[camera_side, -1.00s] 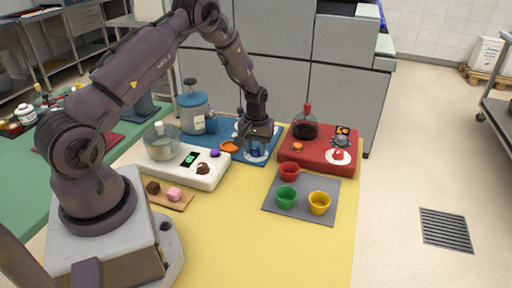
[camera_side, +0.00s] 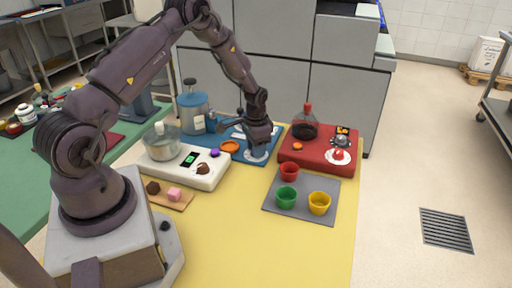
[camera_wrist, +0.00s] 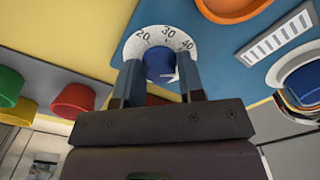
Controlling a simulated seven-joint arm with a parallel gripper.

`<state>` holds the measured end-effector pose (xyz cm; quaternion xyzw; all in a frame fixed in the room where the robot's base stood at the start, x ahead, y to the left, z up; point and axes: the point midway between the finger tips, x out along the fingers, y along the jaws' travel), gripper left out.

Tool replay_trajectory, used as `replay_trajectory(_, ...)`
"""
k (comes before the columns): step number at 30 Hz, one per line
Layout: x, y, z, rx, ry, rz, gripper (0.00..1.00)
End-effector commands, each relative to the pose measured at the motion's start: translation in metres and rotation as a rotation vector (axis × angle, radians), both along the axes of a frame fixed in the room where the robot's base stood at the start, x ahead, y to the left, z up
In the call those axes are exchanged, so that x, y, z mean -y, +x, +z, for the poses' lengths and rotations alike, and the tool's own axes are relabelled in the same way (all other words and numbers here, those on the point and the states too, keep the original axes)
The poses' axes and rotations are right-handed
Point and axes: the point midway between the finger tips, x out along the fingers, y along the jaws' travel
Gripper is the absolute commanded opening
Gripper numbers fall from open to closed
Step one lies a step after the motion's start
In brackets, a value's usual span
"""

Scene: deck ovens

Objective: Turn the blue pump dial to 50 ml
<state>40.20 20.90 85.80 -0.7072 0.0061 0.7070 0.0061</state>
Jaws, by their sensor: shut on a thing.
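The blue dial (camera_wrist: 158,65) sits on a white scale plate (camera_wrist: 134,47) marked 20, 30 and 40 in the wrist view. My gripper (camera_wrist: 161,80) is shut on the dial, one finger on each side. A small white pointer mark shows at the dial's lower right edge; which number it stands at is hard to tell. In the side view my gripper (camera_side: 259,148) is down over the dial and hides most of it. The plate's rim (camera_side: 257,160) shows below.
An orange ring (camera_side: 229,147) lies left of my gripper. A red unit (camera_side: 301,161) with a flask stands close on the right. A white scale (camera_side: 207,178) with a pot is at left. Red, green and yellow cups stand on a grey mat (camera_side: 278,210). The yellow front area is clear.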

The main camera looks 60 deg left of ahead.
Motion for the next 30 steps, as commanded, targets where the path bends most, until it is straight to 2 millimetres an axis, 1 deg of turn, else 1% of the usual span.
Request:
replay_trajectory(9, 0.0005, -0.0003, 0.0002, -0.002, -0.001, -0.111, 0.12)
replay_trajectory(25, 0.0005, -0.0004, 0.0000, -0.002, -0.001, -0.131, 0.12)
replay_trajectory(26, 0.0005, -0.0004, -0.0001, -0.002, -0.001, -0.131, 0.43)
replay_trajectory(27, 0.0005, -0.0004, -0.0001, -0.002, -0.001, -0.131, 0.52)
replay_trajectory(28, 0.0004, -0.0003, -0.0001, -0.002, -0.001, -0.130, 0.59)
replay_trajectory(29, 0.0004, -0.0003, -0.0001, -0.002, -0.001, -0.130, 0.61)
replay_trajectory(30, 0.0004, -0.0003, -0.0001, -0.001, -0.001, -0.130, 0.61)
